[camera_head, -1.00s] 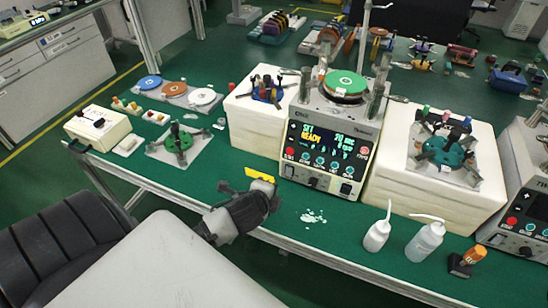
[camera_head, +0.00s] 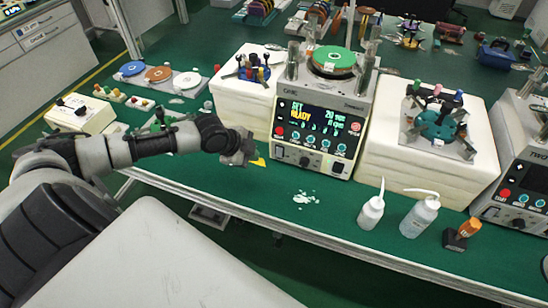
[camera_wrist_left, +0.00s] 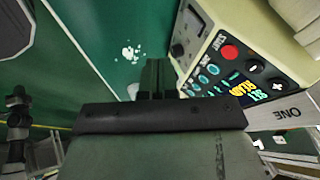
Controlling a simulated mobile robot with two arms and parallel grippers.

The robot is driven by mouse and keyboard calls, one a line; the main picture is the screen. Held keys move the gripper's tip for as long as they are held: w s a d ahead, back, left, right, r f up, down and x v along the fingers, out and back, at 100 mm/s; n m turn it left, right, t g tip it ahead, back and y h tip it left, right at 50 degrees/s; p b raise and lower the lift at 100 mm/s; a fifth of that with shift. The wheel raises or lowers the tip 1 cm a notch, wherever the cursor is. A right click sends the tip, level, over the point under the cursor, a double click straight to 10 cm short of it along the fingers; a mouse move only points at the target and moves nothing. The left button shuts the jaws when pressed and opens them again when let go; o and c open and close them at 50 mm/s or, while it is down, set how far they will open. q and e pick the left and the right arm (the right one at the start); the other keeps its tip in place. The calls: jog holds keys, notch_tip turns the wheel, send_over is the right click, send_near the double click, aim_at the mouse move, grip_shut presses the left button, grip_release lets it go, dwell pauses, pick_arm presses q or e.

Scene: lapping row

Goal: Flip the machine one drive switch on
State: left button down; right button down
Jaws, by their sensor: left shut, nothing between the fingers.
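Machine one (camera_head: 318,125) is the cream lapping unit in the middle of the bench, with a lit display reading "READY" and a red button on its front. Its lower front strip (camera_head: 304,161) carries a dark knob and a dark switch-like part at the right; which way the switch is set is too small to tell. My left gripper (camera_head: 247,150) is shut and empty, just left of the machine's lower front. In the left wrist view, the shut fingers (camera_wrist_left: 158,76) are beside the tilted front panel (camera_wrist_left: 222,66), apparently not touching it. My right gripper is out of view.
Two white squeeze bottles (camera_head: 371,210) and an orange-topped item (camera_head: 462,234) stand at the front right of the bench. A white block (camera_head: 428,170) stands right of the machine. A pale spill (camera_head: 304,198) lies on the green top before it.

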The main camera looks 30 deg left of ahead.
aim_at(279, 152)
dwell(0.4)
pick_arm(q)
jog(key=x, duration=0.9)
jog(key=shift+w+f+p, duration=0.1)
jog(key=shift+f+p, duration=0.05)
jog(key=shift+p, duration=0.25)
jog(key=w, duration=0.3)
jog(key=shift+a+f, duration=0.2)
jog(key=shift+f, duration=0.2)
jog(key=shift+w+a+f, duration=0.15)
jog(key=shift+w+a, duration=0.05)
jog(key=shift+w, duration=0.35)
jog(key=shift+w+f, duration=0.1)
jog(key=shift+f, duration=0.1)
jog(key=shift+w+b, duration=0.1)
jog(key=shift+b, duration=0.3)
jog(key=shift+r, duration=0.15)
